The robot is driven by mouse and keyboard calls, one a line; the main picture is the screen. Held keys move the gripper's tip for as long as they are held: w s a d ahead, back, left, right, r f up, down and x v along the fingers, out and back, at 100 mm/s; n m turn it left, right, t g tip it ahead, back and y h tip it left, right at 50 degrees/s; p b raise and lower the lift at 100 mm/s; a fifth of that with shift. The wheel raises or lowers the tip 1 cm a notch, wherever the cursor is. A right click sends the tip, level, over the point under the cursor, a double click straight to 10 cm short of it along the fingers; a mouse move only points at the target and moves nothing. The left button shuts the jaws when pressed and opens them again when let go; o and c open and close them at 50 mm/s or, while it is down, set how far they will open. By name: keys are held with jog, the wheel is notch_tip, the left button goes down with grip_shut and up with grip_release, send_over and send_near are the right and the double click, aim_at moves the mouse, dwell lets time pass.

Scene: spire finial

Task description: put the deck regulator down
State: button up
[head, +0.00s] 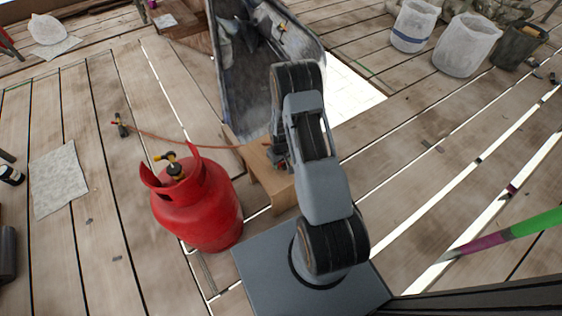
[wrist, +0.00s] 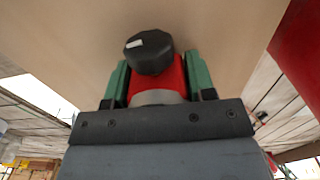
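The deck regulator (wrist: 172,77) has a red body with a black knob on top and a pale grey lower part. In the wrist view it sits between the two green fingers of my gripper (wrist: 157,78), which are closed against its sides. In the head view my gripper (head: 279,153) is at the small wooden bench (head: 268,187), mostly hidden by my own arm. Only a bit of red shows there. The plain tan bench surface (wrist: 235,40) lies behind the regulator in the wrist view. Whether the regulator touches it, I cannot tell.
A red gas cylinder (head: 200,215) with a brass valve stands left of the bench. A thin orange hose (head: 190,141) runs from the bench to a torch (head: 121,126) on the planks. A grey trough (head: 238,75) stands behind. White buckets (head: 467,47) are at upper right.

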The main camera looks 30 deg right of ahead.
jog(key=o, duration=0.4)
notch_tip(320, 180, up, 12)
jog(key=p, duration=0.4)
jog(key=shift+f, duration=0.2)
jog(key=s+a+r+t, duration=0.1)
jog(key=a+r, duration=0.1)
jog(key=r, duration=0.6)
jog(key=s+a+r, duration=0.1)
jog(key=a+r, duration=0.1)
jog(key=r, duration=0.6)
jog(key=shift+m+t, duration=0.7)
jog(key=shift+t, duration=0.2)
jog(key=s+a+r, duration=0.1)
jog(key=s+r, duration=0.3)
jog(key=s+a+r, duration=0.2)
jog(key=s+r, duration=0.2)
jog(key=s, duration=0.1)
jog(key=s+a+r, duration=0.2)
jog(key=s+r, duration=0.2)
jog(key=s, duration=0.1)
jog(key=shift+r, duration=0.4)
